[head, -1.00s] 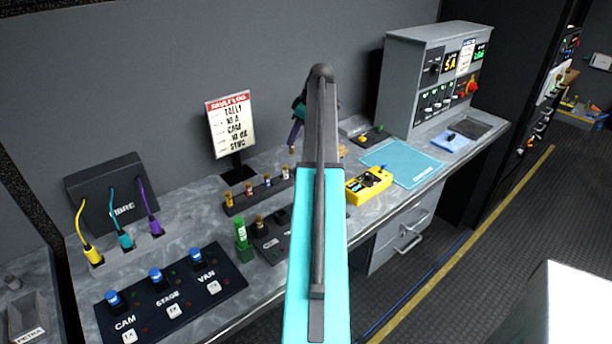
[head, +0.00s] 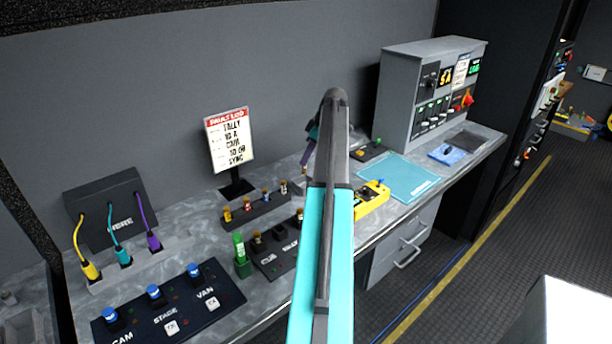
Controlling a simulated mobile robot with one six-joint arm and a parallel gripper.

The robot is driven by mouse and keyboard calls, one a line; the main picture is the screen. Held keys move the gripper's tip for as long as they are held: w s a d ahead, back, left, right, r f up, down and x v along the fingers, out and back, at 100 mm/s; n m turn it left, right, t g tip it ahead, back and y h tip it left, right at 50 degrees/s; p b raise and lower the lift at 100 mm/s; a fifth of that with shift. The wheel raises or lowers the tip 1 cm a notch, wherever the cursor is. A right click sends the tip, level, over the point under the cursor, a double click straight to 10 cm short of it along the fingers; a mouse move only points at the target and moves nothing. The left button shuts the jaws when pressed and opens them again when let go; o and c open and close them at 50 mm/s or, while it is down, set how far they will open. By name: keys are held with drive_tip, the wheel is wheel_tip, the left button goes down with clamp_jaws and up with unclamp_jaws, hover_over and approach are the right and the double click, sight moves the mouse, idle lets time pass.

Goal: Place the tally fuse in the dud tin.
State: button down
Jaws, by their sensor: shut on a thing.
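My gripper (head: 305,168) shows just left of my arm, above the back of the bench. Its purple fingers point down and are shut on a small brownish piece at their tips, seemingly the tally fuse (head: 304,174); my arm hides part of the gripper, and no label on the piece is readable. The held piece appears raised above the bench, near the right end of a dark fuse rack (head: 240,217).
Several capped fuses stand in the rack. In front are a dark fuse panel (head: 268,261), a green tester-like piece (head: 241,256) and a button panel (head: 160,308). A yellow box (head: 371,201), teal mat (head: 405,178) and grey console (head: 428,90) are right. A sign (head: 230,139) stands behind.

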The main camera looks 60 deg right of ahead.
drive_tip(key=shift+f+p, duration=0.4)
drive_tip(key=shift+f, duration=1.3)
drive_tip(key=shift+f, duration=0.15)
drive_tip(key=shift+f+p, duration=0.6)
drive_tip(key=shift+f, duration=1.15)
drive_tip(key=shift+f, duration=0.1)
drive_tip(key=c, duration=1.7)
unclamp_jaws()
drive_tip(key=shift+b+v, duration=1.5)
drive_tip(key=shift+v, duration=4.65)
